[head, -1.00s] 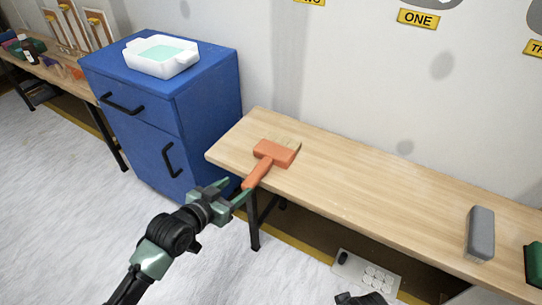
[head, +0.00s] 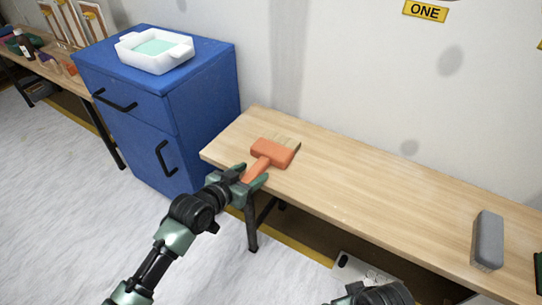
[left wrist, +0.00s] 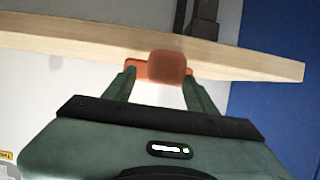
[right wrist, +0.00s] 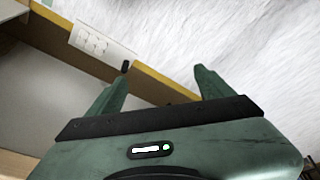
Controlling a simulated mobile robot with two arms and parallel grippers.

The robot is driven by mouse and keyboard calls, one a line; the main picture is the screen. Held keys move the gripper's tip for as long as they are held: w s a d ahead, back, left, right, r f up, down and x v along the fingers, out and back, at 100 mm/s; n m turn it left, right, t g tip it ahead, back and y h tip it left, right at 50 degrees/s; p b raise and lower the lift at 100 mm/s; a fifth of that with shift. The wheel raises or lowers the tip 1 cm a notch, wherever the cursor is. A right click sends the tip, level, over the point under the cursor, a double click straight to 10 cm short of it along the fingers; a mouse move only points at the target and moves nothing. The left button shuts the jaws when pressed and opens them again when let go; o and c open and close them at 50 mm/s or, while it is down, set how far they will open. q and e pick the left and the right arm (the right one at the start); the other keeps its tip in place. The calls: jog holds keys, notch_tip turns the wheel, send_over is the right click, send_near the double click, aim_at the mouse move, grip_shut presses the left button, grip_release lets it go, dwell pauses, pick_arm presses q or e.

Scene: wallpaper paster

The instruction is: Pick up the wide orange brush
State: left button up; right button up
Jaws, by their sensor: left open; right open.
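The wide orange brush (head: 273,152) lies on the wooden bench near its left end, bristles toward the wall and handle over the front edge. My left gripper (head: 254,177) is open at the handle, with its fingers on either side of it. In the left wrist view the orange handle end (left wrist: 167,67) shows between the open fingertips (left wrist: 160,78). I cannot tell whether the fingers touch it. My right gripper (right wrist: 158,82) is open and empty, below the bench front, over the floor.
The wooden bench (head: 370,195) is mostly clear in the middle. A grey block (head: 487,240) stands at its right. A blue cabinet (head: 150,110) with a white tray (head: 125,45) on top stands left of the bench. A white panel (right wrist: 103,42) lies on the floor under the bench.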

pick_arm(q)
jog(key=shift+x, duration=1)
jog(key=c, duration=1.2)
jog(key=shift+r, duration=0.1)
grip_shut()
pick_arm(e)
jog(key=shift+v, duration=1.15)
jog(key=shift+w+r, duration=0.1)
pick_arm(q)
jog(key=shift+r, duration=0.25)
notch_tip(320, 180, up, 19)
jog(key=p, duration=0.5)
jog(key=shift+r, duration=0.25)
pick_arm(e)
notch_tip(320, 180, down, 18)
jog(key=s+g, duration=0.1)
jog(key=s, duration=0.1)
